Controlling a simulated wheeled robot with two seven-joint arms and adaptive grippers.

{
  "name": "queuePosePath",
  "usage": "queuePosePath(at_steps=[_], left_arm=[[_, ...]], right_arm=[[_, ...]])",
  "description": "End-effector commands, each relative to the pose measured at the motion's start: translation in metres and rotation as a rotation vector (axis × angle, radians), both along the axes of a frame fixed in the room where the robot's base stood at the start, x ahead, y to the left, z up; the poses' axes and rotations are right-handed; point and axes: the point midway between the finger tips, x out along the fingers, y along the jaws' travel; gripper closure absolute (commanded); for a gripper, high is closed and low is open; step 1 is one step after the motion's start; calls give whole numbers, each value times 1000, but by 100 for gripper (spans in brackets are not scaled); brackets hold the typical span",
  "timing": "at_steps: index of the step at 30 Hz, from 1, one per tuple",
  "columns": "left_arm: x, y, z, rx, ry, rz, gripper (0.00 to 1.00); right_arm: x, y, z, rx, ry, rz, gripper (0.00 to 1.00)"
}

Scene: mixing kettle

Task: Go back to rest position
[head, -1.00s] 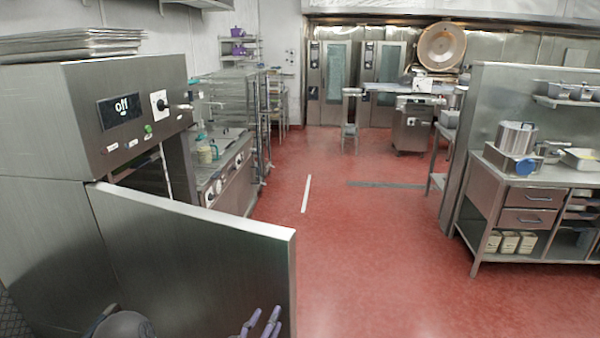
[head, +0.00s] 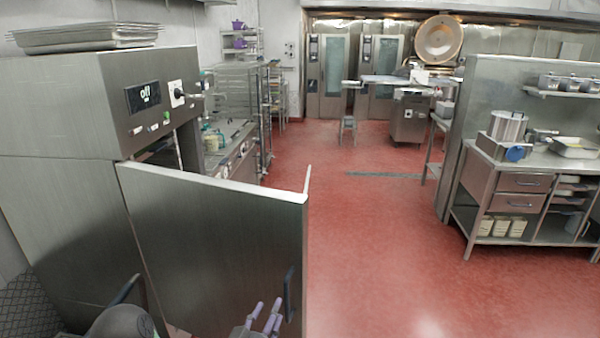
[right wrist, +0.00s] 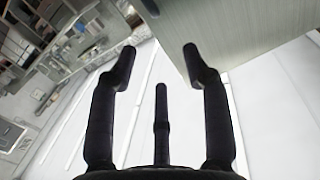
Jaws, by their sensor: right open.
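My right gripper (head: 265,318) shows at the bottom of the head view, its purplish fingers in front of the lower right part of a steel door (head: 215,235). In the right wrist view my right gripper (right wrist: 160,52) has its dark fingers spread, with nothing between them. A flat grey steel surface (right wrist: 247,38) lies beyond the fingers at the upper right there. I cannot tell whether the fingers touch the door. My left gripper is not in view; only a rounded grey part of my own body shows at the bottom left.
The door stands open from a steel cabinet (head: 60,120) whose display (head: 142,96) reads "off". A dark handle (head: 289,293) is on the door near its free edge. Trays (head: 88,38) lie on top. Red floor (head: 380,250) is clear to the right, up to a steel counter (head: 510,190).

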Motion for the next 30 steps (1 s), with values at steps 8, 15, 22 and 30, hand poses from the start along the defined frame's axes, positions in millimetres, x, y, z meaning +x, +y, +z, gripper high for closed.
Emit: queuePosePath(at_steps=[8,15,22,30], left_arm=[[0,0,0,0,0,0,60],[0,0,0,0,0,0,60],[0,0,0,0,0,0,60],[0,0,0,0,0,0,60]], right_arm=[[27,-18,-49,15,99,65,51],[46,-48,-127,58,280,146,51],[21,-100,-250,181,620,235,51],[-88,-150,-365,409,1079,280,51]])
